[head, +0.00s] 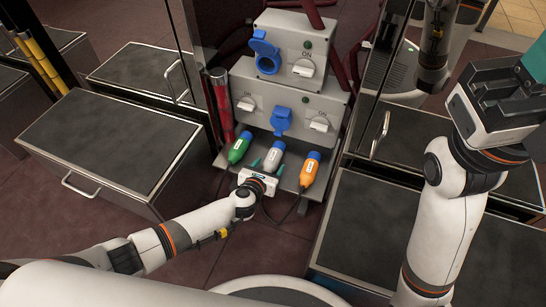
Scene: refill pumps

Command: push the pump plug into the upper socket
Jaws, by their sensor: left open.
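Three plugs stand on a grey shelf: a green one (239,148), a grey one (273,156) and an orange one (309,169). Their labels are too small to read, so I cannot tell which is the pump plug. My left gripper (268,168) is open at the shelf's front, its teal fingers on either side of the grey plug's near end; contact cannot be made out. The upper socket (266,60) is blue with its lid raised. No plug is in it.
A lower blue socket (281,121) has its lid down, between two white switches. Another white switch (303,68) is beside the upper socket. A dark cable (287,211) hangs before the shelf. Dark-topped cabinets stand left (108,142) and right (400,225).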

